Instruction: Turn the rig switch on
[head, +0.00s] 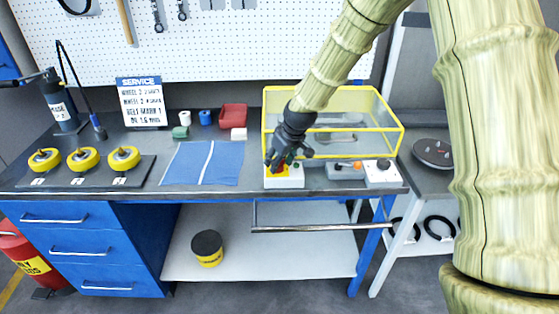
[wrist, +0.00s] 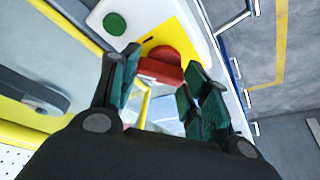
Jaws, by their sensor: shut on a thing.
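The rig switch is a red knob (wrist: 162,66) on a yellow plate (wrist: 178,38), set on a white box (head: 285,182) at the bench's front edge. A round green button (wrist: 114,23) sits beside the plate in the wrist view. My gripper (head: 283,158) reaches down over the box from above. In the wrist view my gripper (wrist: 164,72) has its dark green finger pads on either side of the red knob, shut on it. The pads hide part of the knob's sides. In the head view my gripper covers most of the knob.
A yellow-framed clear enclosure (head: 392,111) stands right behind the switch box. To the right are a grey unit with an orange knob (head: 357,166) and a white box with a dark knob (head: 382,178). A blue mat (head: 180,165) lies to the left. A metal rail (head: 315,229) runs below the front edge.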

